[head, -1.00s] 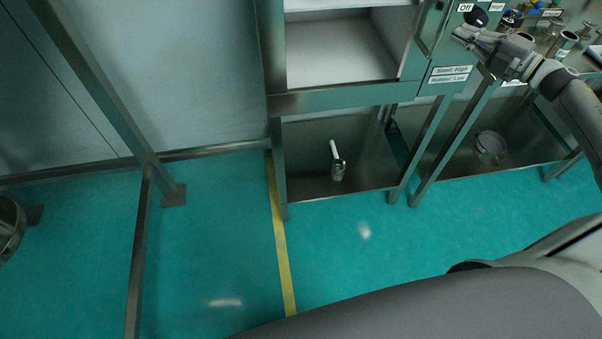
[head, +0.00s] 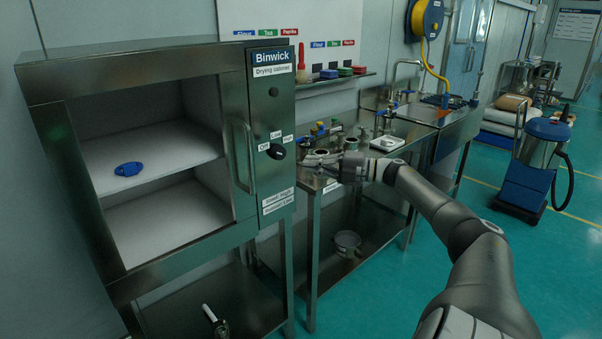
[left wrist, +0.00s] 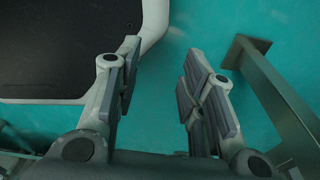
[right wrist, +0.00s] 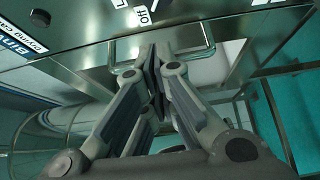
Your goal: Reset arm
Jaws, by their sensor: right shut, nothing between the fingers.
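My right gripper (head: 312,160) is in front of the steel table, just right of the drying cabinet's control panel. In the right wrist view its fingers (right wrist: 154,62) are together with nothing between them. The black knob (head: 277,151) sits on the panel, left of the fingertips, beside the Off and Low labels. In the head view I cannot tell whether the fingertips touch anything. My left gripper shows only in the left wrist view, with its fingers (left wrist: 163,58) apart and empty above the green floor.
The drying cabinet (head: 140,62) is open-fronted, with a blue item (head: 129,169) on its upper shelf. A steel table (head: 400,130) with jars and a sink stands to the right. A blue vacuum machine (head: 537,165) stands farther right. The floor between is clear.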

